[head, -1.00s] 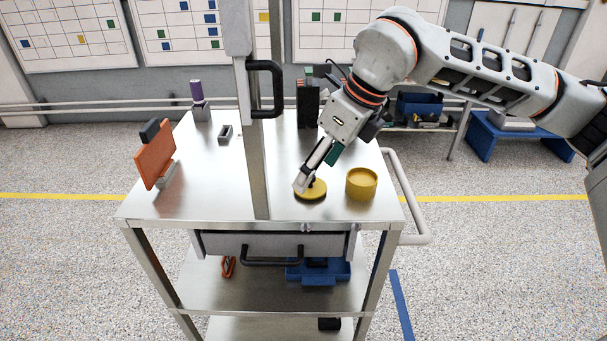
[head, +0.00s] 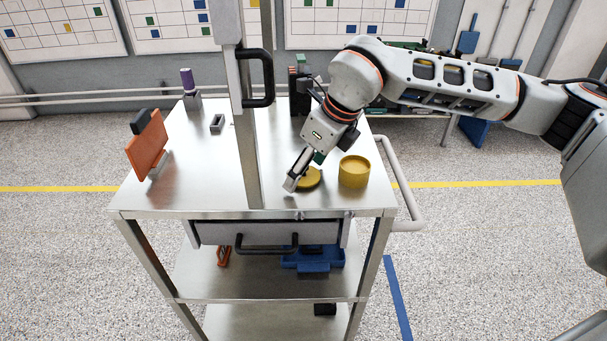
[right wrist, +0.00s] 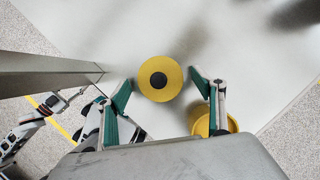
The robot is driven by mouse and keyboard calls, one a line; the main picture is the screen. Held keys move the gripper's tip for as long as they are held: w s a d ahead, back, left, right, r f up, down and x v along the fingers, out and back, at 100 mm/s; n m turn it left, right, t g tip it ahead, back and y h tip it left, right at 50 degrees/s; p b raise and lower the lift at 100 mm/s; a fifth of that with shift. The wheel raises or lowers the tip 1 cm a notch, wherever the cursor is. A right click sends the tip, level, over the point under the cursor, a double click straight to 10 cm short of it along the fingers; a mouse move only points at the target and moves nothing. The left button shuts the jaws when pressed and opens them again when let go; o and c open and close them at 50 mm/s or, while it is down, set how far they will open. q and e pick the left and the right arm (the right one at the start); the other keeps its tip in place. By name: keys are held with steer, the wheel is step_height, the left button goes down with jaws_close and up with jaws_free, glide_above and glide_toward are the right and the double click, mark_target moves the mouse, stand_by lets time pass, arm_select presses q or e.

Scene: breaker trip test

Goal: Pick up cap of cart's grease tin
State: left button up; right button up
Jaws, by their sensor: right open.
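The cap is a flat yellow disc with a dark round knob in its middle. It lies on the cart's (head: 200,185) steel top and shows in the head view (head: 311,181) and whole in the right wrist view (right wrist: 147,84). My right gripper (right wrist: 162,90) is open and empty above it, a finger on each side of the cap in the picture, with visible gaps. In the head view the right gripper (head: 296,178) partly covers the cap. The open yellow grease tin (head: 354,173) stands to the right of the cap.
A steel post with a black handle (head: 267,78) rises left of the gripper. An orange panel (head: 148,145), a purple-topped item (head: 188,85), a small grey holder (head: 217,123) and a dark device (head: 299,95) stand on the cart. The centre-left top is clear.

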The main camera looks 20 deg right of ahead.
steer(key=c, duration=1)
steer(key=shift+r, duration=0.15)
